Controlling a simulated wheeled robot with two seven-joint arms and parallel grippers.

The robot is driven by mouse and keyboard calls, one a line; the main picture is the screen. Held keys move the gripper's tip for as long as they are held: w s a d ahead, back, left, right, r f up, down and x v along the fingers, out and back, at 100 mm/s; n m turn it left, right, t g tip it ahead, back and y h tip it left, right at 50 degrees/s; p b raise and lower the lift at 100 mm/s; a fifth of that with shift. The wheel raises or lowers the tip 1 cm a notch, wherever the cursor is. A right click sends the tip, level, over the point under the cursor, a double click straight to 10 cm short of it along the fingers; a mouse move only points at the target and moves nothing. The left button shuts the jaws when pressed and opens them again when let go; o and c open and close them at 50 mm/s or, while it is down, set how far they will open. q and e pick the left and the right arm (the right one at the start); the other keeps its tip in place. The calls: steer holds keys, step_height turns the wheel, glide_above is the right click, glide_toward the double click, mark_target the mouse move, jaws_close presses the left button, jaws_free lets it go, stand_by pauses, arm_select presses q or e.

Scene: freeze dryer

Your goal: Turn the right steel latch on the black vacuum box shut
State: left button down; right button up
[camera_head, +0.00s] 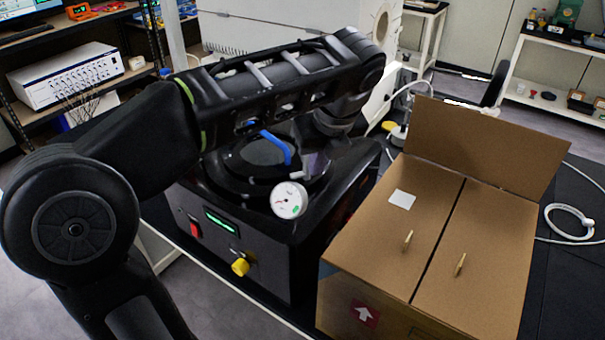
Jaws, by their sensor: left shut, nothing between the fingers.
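The black vacuum box (262,262) stands on the bench in the middle, with a green display, a red switch and a yellow knob on its front. Its round dark lid (235,170) carries a blue handle (275,147) and looks level on top. A white dial gauge (289,200) sits at the front edge of the lid. My left arm reaches over the box, and my left gripper (316,160) points down at the lid's right side, shut and empty. I cannot make out the right steel latch apart from the gripper there. My right gripper is out of view.
A cardboard box (340,238) with one flap raised stands close to the right of the vacuum box. A white machine (285,32) rises behind. A shelf with a white instrument (66,75) is at the left. A white cable (568,222) lies at the right.

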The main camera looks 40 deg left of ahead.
mark_target(302, 176)
arm_select(q)
steer(key=b+x, duration=0.6)
steer(key=shift+s+d, duration=0.1)
steer(key=shift+d, duration=0.05)
steer(key=p+x, duration=0.1)
steer(key=x, duration=0.3)
steer(key=shift+f, duration=0.1)
steer(key=a, duration=0.1)
steer(key=w+a+p, duration=0.1)
steer(key=shift+w+a+r, duration=0.25)
steer(key=shift+w, duration=0.05)
steer(key=shift+w+a+f, duration=0.1)
steer(key=shift+w+a, duration=0.25)
steer(key=shift+a, duration=0.2)
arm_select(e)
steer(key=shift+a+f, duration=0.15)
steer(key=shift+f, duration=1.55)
arm_select(q)
steer(key=shift+s, duration=0.1)
